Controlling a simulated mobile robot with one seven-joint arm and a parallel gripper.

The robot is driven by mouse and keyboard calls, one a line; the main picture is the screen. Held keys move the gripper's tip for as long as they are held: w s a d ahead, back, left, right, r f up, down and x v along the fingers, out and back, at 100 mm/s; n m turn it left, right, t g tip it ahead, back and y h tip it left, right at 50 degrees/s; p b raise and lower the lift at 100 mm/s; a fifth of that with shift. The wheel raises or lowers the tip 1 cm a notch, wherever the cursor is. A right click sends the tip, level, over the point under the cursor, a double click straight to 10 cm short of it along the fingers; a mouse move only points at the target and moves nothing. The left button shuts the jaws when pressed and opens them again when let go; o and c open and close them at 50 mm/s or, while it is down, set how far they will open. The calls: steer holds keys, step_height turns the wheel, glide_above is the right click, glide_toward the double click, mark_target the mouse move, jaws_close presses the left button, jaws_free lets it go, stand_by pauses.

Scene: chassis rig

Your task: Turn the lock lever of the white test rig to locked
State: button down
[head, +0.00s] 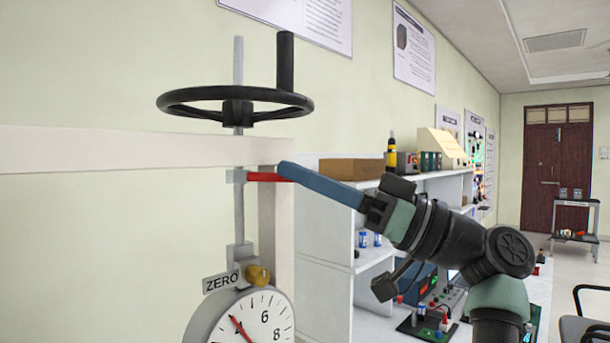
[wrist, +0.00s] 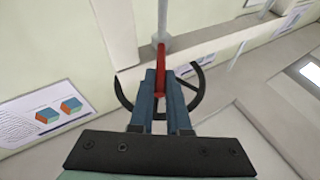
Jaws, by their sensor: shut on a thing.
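The white test rig (head: 130,149) stands at the left in the head view, with a vertical metal spindle. The red lock lever (head: 264,177) sticks out to the right from a small collar on the spindle, below the crossbar. My gripper (head: 286,172) reaches in from the right, its blue fingers shut on the lever's outer end. In the wrist view the red lever (wrist: 161,62) runs from the spindle down between the two blue fingers of my gripper (wrist: 161,80).
A black handwheel (head: 236,104) with an upright handle sits above the lever. A dial gauge (head: 250,318), a brass knob (head: 257,275) and a ZERO label (head: 221,282) are below. White shelves (head: 325,263) with equipment stand behind my arm.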

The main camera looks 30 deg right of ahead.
steer(key=c, duration=0.9)
jaws_free()
steer(key=shift+w, duration=0.1)
steer(key=b+v, duration=0.3)
steer(key=v, duration=1)
